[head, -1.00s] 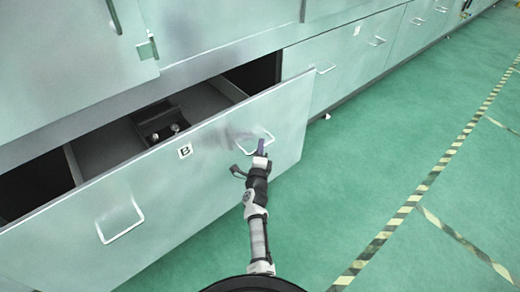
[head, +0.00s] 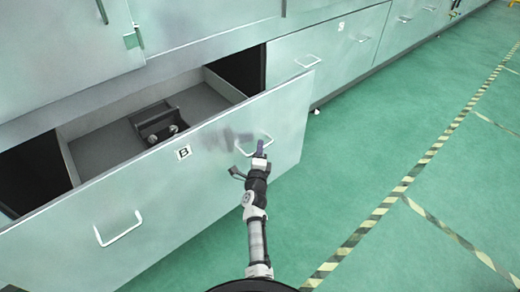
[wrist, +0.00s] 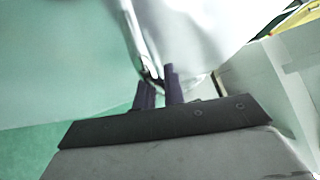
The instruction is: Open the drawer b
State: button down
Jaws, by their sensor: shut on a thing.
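Drawer B (head: 110,200) is pulled out from the cabinet, its front standing well clear of the frame. Its label B (head: 184,153) is on the front's upper edge. The front has two white handles, a left handle (head: 120,229) and a right handle (head: 246,150). My gripper (head: 261,149) is at the right handle and shut on it. In the wrist view my gripper's dark fingers (wrist: 158,90) close around part of the handle against the pale drawer front (wrist: 60,60). Inside the drawer lies a dark object with two round light ends (head: 160,124).
More closed drawers with handles (head: 308,62) run along the cabinet to the right. A cabinet door with a green latch (head: 133,37) is above the drawer. The green floor (head: 350,150) on the right is clear, with yellow-black striped tape (head: 395,195).

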jog(key=shift+d, duration=0.1)
jog(key=c, duration=1.5)
grip_release()
jog(key=shift+r, duration=0.1)
